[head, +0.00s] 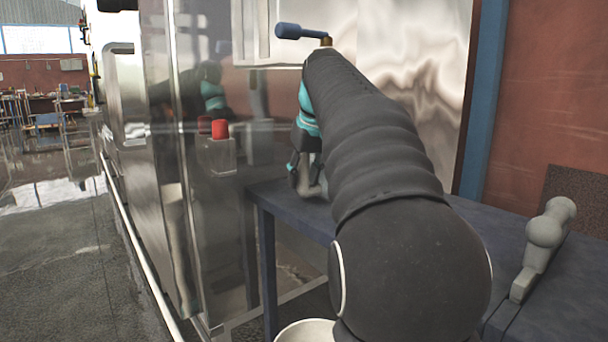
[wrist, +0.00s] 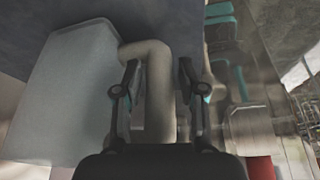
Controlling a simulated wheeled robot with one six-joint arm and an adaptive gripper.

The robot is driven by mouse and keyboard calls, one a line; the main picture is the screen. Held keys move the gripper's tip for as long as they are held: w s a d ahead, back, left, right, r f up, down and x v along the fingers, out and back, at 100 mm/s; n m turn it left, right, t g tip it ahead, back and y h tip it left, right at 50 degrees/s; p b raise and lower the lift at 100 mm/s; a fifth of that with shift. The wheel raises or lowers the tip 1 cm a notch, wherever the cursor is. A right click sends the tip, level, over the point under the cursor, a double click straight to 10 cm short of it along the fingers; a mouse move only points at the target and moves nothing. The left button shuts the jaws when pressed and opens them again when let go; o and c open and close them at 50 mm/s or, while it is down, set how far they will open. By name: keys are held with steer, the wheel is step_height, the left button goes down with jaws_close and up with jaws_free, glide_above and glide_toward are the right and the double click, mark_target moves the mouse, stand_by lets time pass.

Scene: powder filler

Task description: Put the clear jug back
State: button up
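The jug (wrist: 65,85), a pale, whitish body with a grey bent handle (wrist: 157,100), fills the left of the wrist view. My gripper (wrist: 158,75) has its two fingers on either side of the handle. Whether both fingers press on it or small gaps remain cannot be told. In the head view my gripper (head: 308,150) is over the far left corner of the blue table (head: 275,200), beside the glass-fronted machine. My arm hides most of that spot, and the jug's body cannot be made out there.
The machine (head: 215,240) with a red button (head: 220,129) stands left of the table, close to my gripper. A blue-handled lever (head: 290,31) sticks out above. A grey fixture (head: 545,240) stands at the table's right. A white round container (head: 305,332) shows at the bottom. Floor at left is clear.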

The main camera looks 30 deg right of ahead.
steer(key=shift+r, duration=0.1)
steer(key=p+v, duration=0.1)
steer(key=v, duration=1.1)
stand_by(0.6)
